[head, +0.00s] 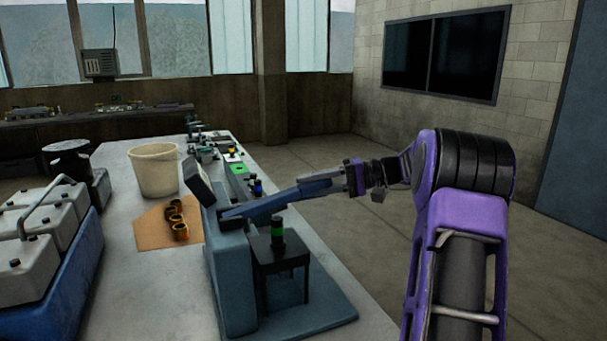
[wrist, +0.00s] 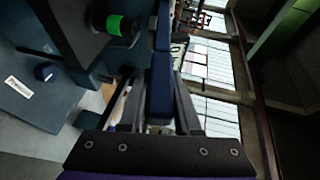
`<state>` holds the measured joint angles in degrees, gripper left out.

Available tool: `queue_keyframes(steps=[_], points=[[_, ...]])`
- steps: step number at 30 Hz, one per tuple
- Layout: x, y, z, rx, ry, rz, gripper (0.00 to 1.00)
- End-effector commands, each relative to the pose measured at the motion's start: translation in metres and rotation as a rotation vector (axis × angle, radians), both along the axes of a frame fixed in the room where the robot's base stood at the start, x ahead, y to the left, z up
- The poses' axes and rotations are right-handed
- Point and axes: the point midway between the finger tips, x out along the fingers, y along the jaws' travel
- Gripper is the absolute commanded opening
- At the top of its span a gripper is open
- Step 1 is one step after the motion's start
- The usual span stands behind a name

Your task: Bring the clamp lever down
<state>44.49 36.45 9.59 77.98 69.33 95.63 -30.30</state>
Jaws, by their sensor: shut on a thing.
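The clamp lever (head: 285,195) is a long blue bar. It runs from the top of the blue clamp body (head: 231,280) out to the right, rising slightly towards my gripper (head: 343,181). My gripper is shut on the lever's outer end. In the wrist view the lever (wrist: 160,88) lies between the two dark fingers of my gripper (wrist: 159,82). A black stand (head: 280,257) with a green-banded black cylinder (head: 277,232) on it is below the lever. The green band also shows in the wrist view (wrist: 114,25). The fingers' exact contact is hard to see in the head view.
The clamp stands on a blue base plate (head: 320,312) on a pale bench (head: 125,285). Brass-coloured rings (head: 179,229) on a tan sheet (head: 150,232), a cream bucket (head: 155,170) and a blue crate (head: 75,285) are to the left. The floor right of the bench is clear.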

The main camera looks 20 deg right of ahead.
Motion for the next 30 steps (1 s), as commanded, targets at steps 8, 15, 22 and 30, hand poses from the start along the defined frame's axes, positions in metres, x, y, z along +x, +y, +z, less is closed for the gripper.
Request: queue_keyframes(steps=[8, 15, 22, 30], points=[[0.0, -0.003, -0.031, 0.154, 0.0, -0.001, 0.0], [0.0, -0.002, -0.041, 0.211, 0.0, 0.002, 0.0], [0.0, -0.001, -0.043, 0.224, 0.002, 0.004, 0.0], [0.0, -0.001, -0.045, 0.224, 0.006, 0.005, 0.38]])
